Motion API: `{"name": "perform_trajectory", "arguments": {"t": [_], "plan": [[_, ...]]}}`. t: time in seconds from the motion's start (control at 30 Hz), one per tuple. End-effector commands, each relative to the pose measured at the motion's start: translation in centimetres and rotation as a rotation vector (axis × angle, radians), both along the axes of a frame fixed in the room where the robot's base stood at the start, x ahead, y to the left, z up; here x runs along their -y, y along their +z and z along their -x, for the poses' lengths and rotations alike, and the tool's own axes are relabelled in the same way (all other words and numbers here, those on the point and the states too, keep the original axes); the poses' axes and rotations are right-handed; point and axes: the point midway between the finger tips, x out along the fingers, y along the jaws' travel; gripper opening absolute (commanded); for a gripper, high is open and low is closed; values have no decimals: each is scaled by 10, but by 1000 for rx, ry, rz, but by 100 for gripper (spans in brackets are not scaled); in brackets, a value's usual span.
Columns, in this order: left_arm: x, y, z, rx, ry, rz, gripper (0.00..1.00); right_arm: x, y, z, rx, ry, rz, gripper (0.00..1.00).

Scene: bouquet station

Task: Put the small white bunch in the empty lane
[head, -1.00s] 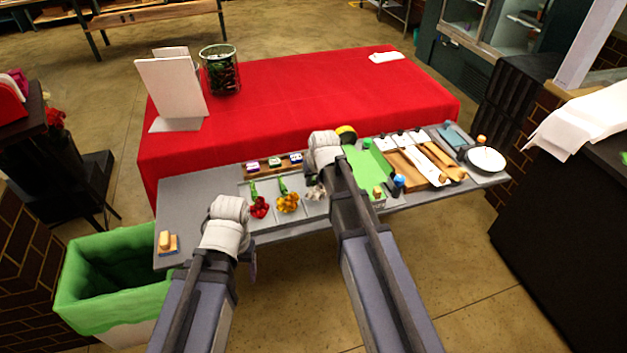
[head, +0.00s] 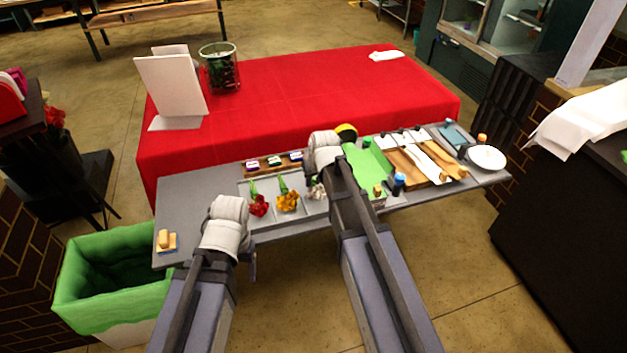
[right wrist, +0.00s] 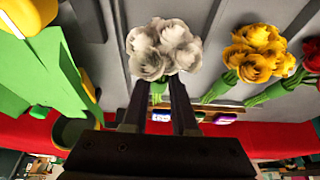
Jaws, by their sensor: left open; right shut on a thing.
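The small white bunch (right wrist: 163,50) has pale round blooms and a short green stem. My right gripper (right wrist: 159,98) is shut on its stem. The bunch is over a lane of the grey tray (right wrist: 100,62), between two raised dividers; I cannot tell whether it touches the lane floor. In the head view the white bunch (head: 317,191) is partly hidden by my right arm, to the right of the yellow bunch (head: 288,201) and the red bunch (head: 259,206). My left gripper (head: 253,266) is open and empty in front of the table's near edge, mostly hidden by its arm.
Behind the lanes is a wooden rack (head: 273,164) with small coloured blocks. A green mat (head: 368,162) and boards (head: 420,160) lie to the right. A wooden-handled block (head: 166,241) sits at the left end, near a green bin (head: 112,275).

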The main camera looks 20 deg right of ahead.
Motion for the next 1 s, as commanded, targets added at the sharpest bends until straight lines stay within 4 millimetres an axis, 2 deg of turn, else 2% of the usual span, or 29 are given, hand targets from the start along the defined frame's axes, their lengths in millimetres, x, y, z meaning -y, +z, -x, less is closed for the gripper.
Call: {"name": "perform_trajectory", "arguments": {"t": [0.87, 0.9, 1.0], "plan": [[0, -4, 0, 0, 0, 0, 69, 0, -4, 0, 0, 0, 0, 0], [0, -4, 0, 0, 0, 0, 69, 0, -4, 0, 0, 0, 0, 31], [0, -4, 0, 0, 0, 0, 69, 0, -4, 0, 0, 0, 0, 42]]}}
